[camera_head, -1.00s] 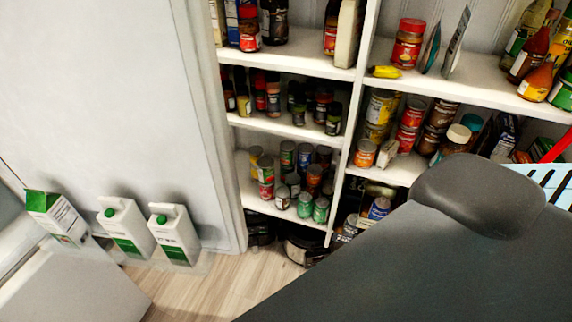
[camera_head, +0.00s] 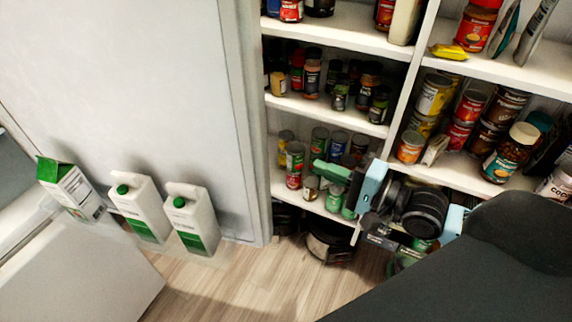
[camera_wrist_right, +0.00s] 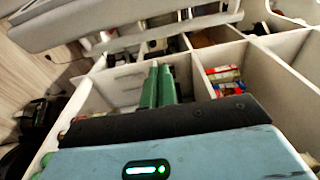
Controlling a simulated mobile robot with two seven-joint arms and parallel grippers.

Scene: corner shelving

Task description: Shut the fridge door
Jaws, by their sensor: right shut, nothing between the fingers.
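The fridge door appears to be the large white panel (camera_head: 120,90) at the left of the head view, standing open with its inner face showing. Several milk cartons stand along its lower part in a clear bin (camera_head: 165,243). My right gripper (camera_head: 328,172) is to the right of the door, apart from it, in front of the pantry shelves. Its green fingers point left and are shut with nothing between them. The wrist view shows the two fingers (camera_wrist_right: 158,88) side by side, with shelving beyond. My left gripper is not in view.
Pantry shelves (camera_head: 340,40) full of cans, jars and bottles stand close behind the right gripper. A white block (camera_head: 85,275) lies at the lower left, beside the cartons. Bare wooden floor (camera_head: 235,285) shows between it and the shelves.

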